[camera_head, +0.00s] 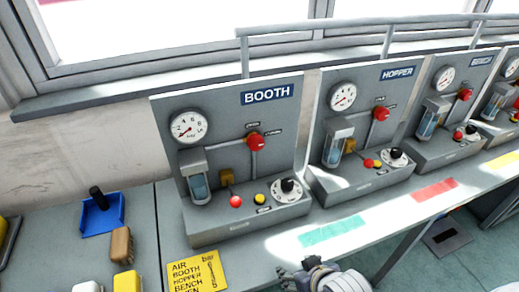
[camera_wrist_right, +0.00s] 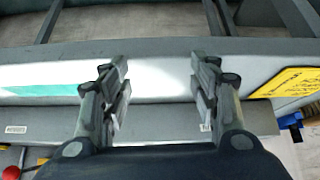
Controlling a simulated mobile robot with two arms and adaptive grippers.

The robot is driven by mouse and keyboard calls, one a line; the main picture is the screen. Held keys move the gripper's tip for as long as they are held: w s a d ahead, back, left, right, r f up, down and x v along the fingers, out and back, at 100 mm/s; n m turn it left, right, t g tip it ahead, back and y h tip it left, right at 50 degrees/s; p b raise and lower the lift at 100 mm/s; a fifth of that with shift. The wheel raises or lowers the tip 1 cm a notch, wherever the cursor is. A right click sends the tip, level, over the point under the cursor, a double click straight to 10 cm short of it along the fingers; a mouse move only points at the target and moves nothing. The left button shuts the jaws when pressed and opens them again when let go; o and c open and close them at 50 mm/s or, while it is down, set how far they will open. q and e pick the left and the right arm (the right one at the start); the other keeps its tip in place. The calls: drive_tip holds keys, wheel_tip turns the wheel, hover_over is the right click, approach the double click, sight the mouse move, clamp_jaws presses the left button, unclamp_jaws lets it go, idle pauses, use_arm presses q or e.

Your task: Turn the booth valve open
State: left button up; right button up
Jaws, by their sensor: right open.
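The booth panel (camera_head: 220,112) is an upright grey board with a BOOTH sign. Its valve has a round red handle (camera_head: 255,141) on a grey pipe, with two small labels beside it that I cannot read clearly. My right gripper (camera_head: 290,272) is at the bottom of the head view, in front of and below the booth panel, well apart from the valve. In the right wrist view its two fingers (camera_wrist_right: 162,80) are spread with nothing between them, over the bench's front edge. The booth valve is not identifiable there. My left gripper is not in view.
A dial gauge (camera_head: 188,127), red button (camera_head: 236,201), yellow button (camera_head: 260,199) and black knob (camera_head: 287,185) share the booth panel. The hopper panel (camera_head: 352,95) stands right of it. A yellow card (camera_head: 196,270) and teal strip (camera_head: 333,231) lie on the bench (camera_head: 275,248).

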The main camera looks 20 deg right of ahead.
drive_tip(key=w+a+r+m+t, duration=0.1)
drive_tip(key=w+r+t, duration=0.4)
drive_tip(key=w+r, duration=0.35)
drive_tip(key=m+t, duration=0.2)
drive_tip(key=t, duration=0.4)
approach(257, 146)
drive_tip(key=w+p, duration=0.2)
drive_tip(key=w, duration=0.6)
drive_tip(key=shift+w+p, duration=0.3)
drive_tip(key=shift+w, duration=0.05)
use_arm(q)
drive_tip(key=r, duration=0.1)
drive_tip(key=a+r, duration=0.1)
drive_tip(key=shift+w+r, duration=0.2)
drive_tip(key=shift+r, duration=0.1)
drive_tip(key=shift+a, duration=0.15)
use_arm(e)
drive_tip(key=c, duration=1.1)
